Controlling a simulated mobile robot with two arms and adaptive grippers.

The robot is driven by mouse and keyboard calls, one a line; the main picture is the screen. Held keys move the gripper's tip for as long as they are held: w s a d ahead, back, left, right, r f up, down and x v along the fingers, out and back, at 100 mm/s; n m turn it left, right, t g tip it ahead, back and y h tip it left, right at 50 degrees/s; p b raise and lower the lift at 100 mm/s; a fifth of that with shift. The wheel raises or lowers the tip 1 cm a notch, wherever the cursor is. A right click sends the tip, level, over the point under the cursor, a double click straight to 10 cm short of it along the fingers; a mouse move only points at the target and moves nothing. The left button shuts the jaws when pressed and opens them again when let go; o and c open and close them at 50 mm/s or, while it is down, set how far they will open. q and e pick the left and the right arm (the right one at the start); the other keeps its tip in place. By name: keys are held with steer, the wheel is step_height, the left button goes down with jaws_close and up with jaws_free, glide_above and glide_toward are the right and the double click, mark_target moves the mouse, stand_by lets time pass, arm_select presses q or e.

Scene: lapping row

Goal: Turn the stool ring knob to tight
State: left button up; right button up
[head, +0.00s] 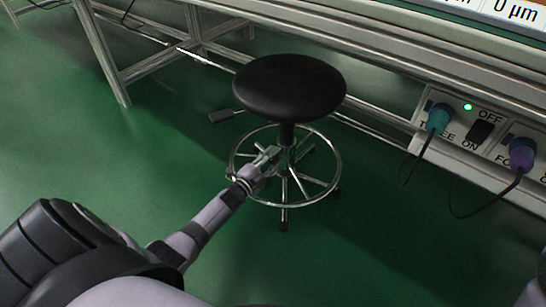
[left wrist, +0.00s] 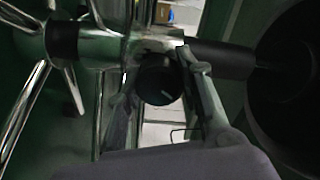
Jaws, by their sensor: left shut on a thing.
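The stool has a round black seat (head: 290,88), a dark column and a chrome foot ring (head: 334,186) with spokes. My left gripper (head: 270,156) reaches in from the lower left, below the seat and beside the column. In the left wrist view the black round ring knob (left wrist: 158,82), with a small pale mark on its face, sits between the two fingers of my left gripper (left wrist: 160,88). The gripper is shut on the knob. The knob is hidden in the head view, and any tight marking cannot be read. My right gripper is out of view.
A metal bench frame (head: 110,62) stands behind the stool. The green floor (head: 400,250) in front is clear.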

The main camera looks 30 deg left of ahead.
arm_select(q)
steer(key=n, duration=0.4)
steer(key=shift+n+p, duration=0.4)
stand_by(0.4)
steer(key=o, duration=1.2)
steer(key=shift+s, duration=0.15)
steer(key=s, duration=0.7)
steer(key=s+a, duration=0.1)
steer(key=s, duration=0.3)
steer(key=shift+s, duration=0.35)
